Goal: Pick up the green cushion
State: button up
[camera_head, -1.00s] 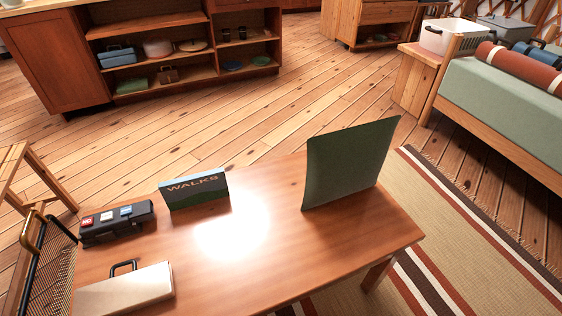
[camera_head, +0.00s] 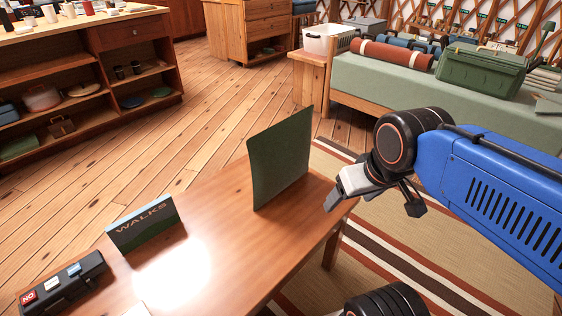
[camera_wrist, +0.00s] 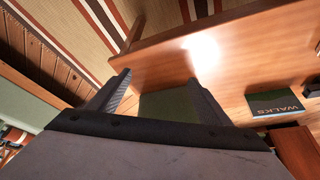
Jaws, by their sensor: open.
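The green cushion (camera_head: 280,158) stands upright on its edge on the wooden table (camera_head: 225,225), near the table's right end. My gripper (camera_head: 372,203) is open and empty to the right of the cushion, apart from it, over the table's right edge. In the wrist view, the two fingers of my gripper (camera_wrist: 159,77) are spread. The cushion (camera_wrist: 168,108) shows between and beyond them, partly hidden by the right finger and the gripper body.
A WALKS box (camera_head: 143,225) and a black device with labelled buttons (camera_head: 62,283) stand on the table left of the cushion. A green-covered bed (camera_head: 400,90) with a rolled red mat (camera_head: 392,53) is behind. Open plank floor lies beyond the table.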

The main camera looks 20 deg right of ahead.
dwell(0.4)
jog(key=shift+o, duration=0.8)
notch_tip(320, 180, up, 12)
jog(key=m+g, duration=0.5)
jog(key=m, duration=0.7)
send_over(283, 159)
jog(key=w+d, duration=0.2)
jog(key=w, duration=0.3)
jog(key=shift+s+a, duration=0.1)
jog(key=shift+a, duration=0.05)
notch_tip(283, 159, down, 18)
jog(key=shift+r, duration=0.25)
jog(key=c, duration=1.8)
